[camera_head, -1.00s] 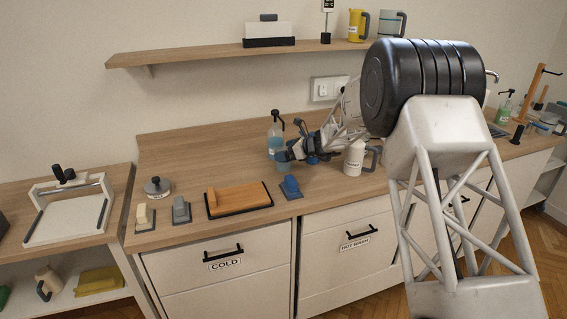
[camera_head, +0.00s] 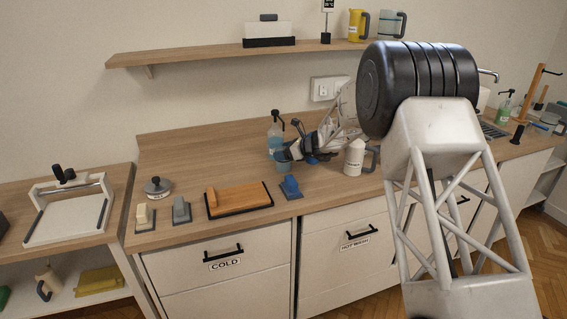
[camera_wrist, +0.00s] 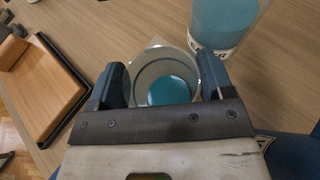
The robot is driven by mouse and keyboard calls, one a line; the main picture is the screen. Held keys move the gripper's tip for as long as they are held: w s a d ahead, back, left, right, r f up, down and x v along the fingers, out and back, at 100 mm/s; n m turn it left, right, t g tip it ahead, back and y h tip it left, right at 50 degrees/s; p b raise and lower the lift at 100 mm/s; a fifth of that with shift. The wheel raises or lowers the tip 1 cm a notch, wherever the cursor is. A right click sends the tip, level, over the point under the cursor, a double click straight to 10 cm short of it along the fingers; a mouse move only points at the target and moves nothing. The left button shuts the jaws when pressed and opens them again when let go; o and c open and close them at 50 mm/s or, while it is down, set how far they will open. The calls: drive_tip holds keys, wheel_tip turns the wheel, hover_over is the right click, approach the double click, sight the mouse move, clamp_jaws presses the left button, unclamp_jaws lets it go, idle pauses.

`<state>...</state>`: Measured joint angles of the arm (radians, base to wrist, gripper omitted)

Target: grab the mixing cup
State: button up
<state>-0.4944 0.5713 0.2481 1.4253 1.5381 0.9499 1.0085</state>
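The mixing cup (camera_wrist: 165,78) is a clear, round cup with a blue-teal bottom. In the wrist view it lies between the two fingers of my gripper (camera_wrist: 164,85), with one dark finger close to each side of its rim. In the head view the cup (camera_head: 283,161) is a small teal shape on the counter, partly hidden by my gripper (camera_head: 289,151). The fingers are spread about as wide as the cup; I cannot make out firm contact. A pale square corner shows behind the cup in the wrist view.
A blue-liquid pump bottle (camera_head: 275,140) stands close behind the cup. A white handled jug (camera_head: 354,158) stands to the right. The counter's back left is clear.

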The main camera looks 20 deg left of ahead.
drive_tip(key=shift+c, duration=1.1)
drive_tip(key=shift+r, duration=0.15)
drive_tip(key=shift+r, duration=0.45)
drive_tip(key=d+r, duration=0.2)
drive_tip(key=d, duration=3)
drive_tip(key=shift+r, duration=0.15)
